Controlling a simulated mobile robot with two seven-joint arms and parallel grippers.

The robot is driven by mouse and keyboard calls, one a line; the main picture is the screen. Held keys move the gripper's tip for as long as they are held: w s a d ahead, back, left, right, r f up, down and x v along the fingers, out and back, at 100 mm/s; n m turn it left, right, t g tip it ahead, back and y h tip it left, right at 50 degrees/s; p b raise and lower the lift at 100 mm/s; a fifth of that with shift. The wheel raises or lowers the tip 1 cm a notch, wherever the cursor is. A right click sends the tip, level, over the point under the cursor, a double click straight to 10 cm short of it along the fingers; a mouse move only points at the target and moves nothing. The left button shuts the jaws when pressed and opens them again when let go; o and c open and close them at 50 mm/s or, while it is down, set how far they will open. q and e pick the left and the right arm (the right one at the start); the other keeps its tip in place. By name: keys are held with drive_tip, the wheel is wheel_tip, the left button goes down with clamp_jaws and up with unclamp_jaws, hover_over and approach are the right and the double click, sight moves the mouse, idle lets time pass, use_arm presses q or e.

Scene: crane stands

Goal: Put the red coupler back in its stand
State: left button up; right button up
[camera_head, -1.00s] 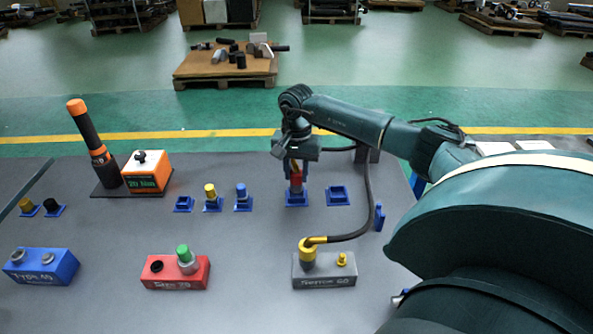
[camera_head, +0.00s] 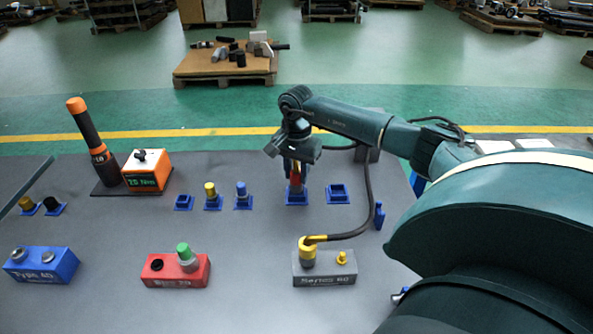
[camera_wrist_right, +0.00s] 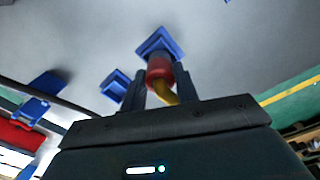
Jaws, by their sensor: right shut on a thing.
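The red coupler (camera_head: 296,185) has a yellow bent end. In the head view it is at the blue square stand (camera_head: 297,199) right of the table's middle, with its lower end at the stand. My right gripper (camera_head: 295,172) comes down on it from above and is shut on it. In the right wrist view the red coupler (camera_wrist_right: 159,72) is between the fingers (camera_wrist_right: 160,85), with the blue stand (camera_wrist_right: 160,42) just beyond its red end. Whether it is fully seated I cannot tell. My left gripper is not in view.
An empty blue stand (camera_head: 338,194) is close on the right. Stands with a blue coupler (camera_head: 241,190) and a yellow coupler (camera_head: 210,190) are to the left. A black hose (camera_head: 368,195) curves down to the grey block (camera_head: 324,267). The red block (camera_head: 176,270) is in front.

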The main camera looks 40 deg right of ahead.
drive_tip(key=shift+f+b, duration=0.95)
drive_tip(key=shift+f, duration=0.35)
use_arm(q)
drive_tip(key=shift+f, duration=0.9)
use_arm(e)
drive_tip(key=o, duration=1.1)
drive_tip(key=shift+r, duration=0.1)
drive_tip(key=shift+r, duration=0.1)
drive_tip(key=shift+r+p, duration=1.85)
drive_tip(key=shift+r, duration=0.6)
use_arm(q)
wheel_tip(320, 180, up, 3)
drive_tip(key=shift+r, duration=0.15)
use_arm(e)
wheel_tip(320, 180, up, 4)
drive_tip(key=shift+f+b, duration=0.25)
drive_tip(key=shift+b, duration=0.05)
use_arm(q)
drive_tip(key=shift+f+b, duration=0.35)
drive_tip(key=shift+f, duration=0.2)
use_arm(e)
wheel_tip(320, 180, up, 10)
drive_tip(key=shift+f, duration=0.15)
